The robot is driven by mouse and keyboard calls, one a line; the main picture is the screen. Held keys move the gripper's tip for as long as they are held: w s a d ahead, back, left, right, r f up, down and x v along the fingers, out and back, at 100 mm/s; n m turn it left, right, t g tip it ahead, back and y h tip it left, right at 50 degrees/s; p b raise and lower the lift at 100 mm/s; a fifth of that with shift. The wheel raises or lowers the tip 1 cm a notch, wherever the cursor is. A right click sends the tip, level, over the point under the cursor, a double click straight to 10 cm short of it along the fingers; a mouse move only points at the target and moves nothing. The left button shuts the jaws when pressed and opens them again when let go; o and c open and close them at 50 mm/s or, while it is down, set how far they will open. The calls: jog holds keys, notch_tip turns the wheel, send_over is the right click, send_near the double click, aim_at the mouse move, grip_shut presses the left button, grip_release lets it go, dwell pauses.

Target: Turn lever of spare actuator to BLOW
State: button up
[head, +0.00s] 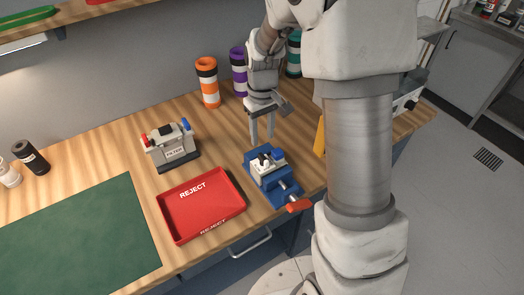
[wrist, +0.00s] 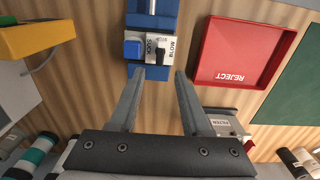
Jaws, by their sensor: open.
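A small white actuator (head: 266,161) with a black lever sits in a blue vise (head: 283,188) near the bench's front edge. In the wrist view the actuator (wrist: 150,48) shows a blue square part, a BLOW label on its right and another label left of it. The dark lever (wrist: 162,50) lies between these labels; its exact setting is too small to tell. My gripper (head: 262,140) is open and empty, pointing down just behind the vise. In the wrist view its fingertips (wrist: 160,74) are below the actuator in the picture, apart from the lever.
A red REJECT tray (head: 201,205) lies left of the vise, with a FILTER unit (head: 172,147) behind it. A yellow box (wrist: 38,38) stands on the vise's other side. Striped cylinders, including an orange one (head: 207,83), stand at the back. A green mat (head: 80,235) lies left.

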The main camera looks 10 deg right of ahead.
aim_at(262, 156)
notch_tip(262, 156, down, 8)
dwell(0.5)
grip_shut()
